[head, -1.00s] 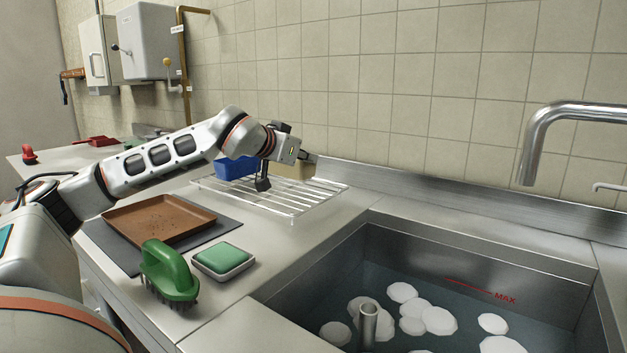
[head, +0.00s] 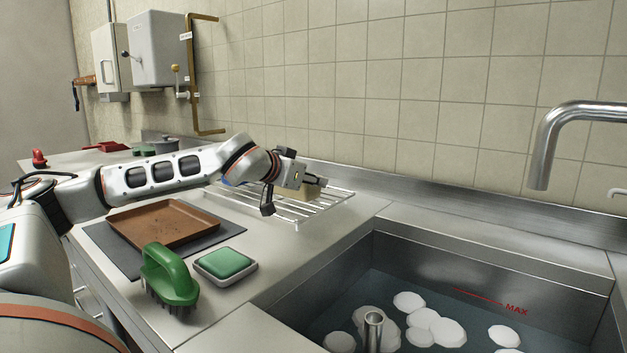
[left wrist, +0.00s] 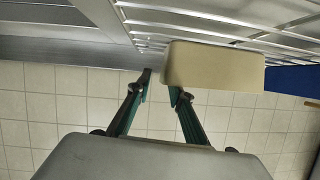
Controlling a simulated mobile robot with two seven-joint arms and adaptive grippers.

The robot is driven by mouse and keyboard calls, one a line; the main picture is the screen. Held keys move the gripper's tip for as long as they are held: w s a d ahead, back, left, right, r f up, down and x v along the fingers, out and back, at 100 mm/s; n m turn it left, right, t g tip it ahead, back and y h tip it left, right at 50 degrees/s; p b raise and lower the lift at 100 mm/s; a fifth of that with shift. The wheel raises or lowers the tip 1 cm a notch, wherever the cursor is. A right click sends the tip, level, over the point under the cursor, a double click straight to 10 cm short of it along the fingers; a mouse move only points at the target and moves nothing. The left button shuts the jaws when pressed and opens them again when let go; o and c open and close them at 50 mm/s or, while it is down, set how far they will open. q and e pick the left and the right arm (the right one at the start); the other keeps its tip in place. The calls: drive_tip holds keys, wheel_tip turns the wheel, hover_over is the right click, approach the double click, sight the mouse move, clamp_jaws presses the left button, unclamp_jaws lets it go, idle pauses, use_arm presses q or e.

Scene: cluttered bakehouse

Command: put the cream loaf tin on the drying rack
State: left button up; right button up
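The cream loaf tin (head: 296,193) is on the drying rack (head: 325,205), partly hidden behind my left gripper in the head view. In the left wrist view the tin (left wrist: 213,66) shows whole beside the rack's wires (left wrist: 285,28). My left gripper (head: 320,181) is low at the rack's far side. In the left wrist view its two fingers (left wrist: 160,88) are apart with nothing between them. One fingertip is right at the tin's edge; I cannot tell whether it touches. My right gripper is not in view.
A blue tin (left wrist: 291,79) stands beside the cream one. A brown tray (head: 162,222) on a dark mat, a green brush (head: 168,275) and a green sponge in a dish (head: 225,263) lie nearer. The sink (head: 480,265) with foamy water is at right, under a tap (head: 545,135).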

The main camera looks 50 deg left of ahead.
use_arm(q)
drive_tip(key=shift+s+r, duration=0.15)
drive_tip(key=shift+r, duration=0.2)
drive_tip(key=p+v, duration=0.2)
drive_tip(key=v, duration=0.9)
drive_tip(key=shift+s+p, duration=0.3)
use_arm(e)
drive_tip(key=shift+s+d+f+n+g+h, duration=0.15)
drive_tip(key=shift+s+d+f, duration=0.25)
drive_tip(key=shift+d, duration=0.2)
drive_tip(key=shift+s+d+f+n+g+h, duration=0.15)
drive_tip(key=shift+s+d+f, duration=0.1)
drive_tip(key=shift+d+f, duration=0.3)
use_arm(q)
drive_tip(key=shift+d, duration=0.1)
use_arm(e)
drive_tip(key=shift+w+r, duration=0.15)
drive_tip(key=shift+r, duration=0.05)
